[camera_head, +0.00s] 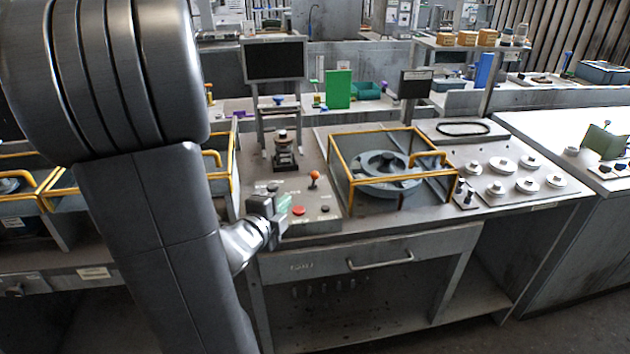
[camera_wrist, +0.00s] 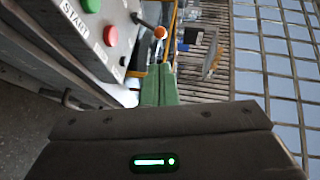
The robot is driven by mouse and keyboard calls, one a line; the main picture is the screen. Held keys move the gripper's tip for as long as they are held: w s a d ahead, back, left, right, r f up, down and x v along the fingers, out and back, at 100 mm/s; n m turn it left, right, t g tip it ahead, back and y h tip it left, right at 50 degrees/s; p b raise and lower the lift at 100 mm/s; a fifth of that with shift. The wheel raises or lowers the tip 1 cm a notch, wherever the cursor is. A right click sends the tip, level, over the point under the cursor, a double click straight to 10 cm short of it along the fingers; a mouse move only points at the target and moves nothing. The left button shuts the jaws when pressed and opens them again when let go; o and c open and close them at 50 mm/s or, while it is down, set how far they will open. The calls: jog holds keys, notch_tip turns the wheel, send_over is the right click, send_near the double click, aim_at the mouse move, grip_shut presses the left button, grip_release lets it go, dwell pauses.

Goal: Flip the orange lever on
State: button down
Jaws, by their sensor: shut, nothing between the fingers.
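The orange lever (camera_head: 314,175) is a short stick with an orange ball knob, standing up from the grey control panel. In the wrist view its knob (camera_wrist: 160,32) is just beyond my fingertips, with the stick running left to the panel. My gripper (camera_head: 284,204) is at the panel's front edge, left of and nearer than the lever, apart from it. Its green fingers (camera_wrist: 159,78) are shut together and empty. A red button (camera_head: 298,211) lies between my gripper and the lever's side of the panel; it also shows in the wrist view (camera_wrist: 111,36).
A green button (camera_wrist: 91,6) sits beside a START label. A dark post-like device (camera_head: 284,150) stands behind the lever. A yellow guard frame (camera_head: 335,165) around a grey round housing (camera_head: 385,172) stands to the right. Air above the panel front looks free.

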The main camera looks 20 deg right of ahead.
aim_at(314, 177)
jog(key=p+x, duration=0.2)
jog(key=x, duration=1.2)
jog(key=shift+s+p, duration=0.1)
jog(key=shift+p, duration=0.25)
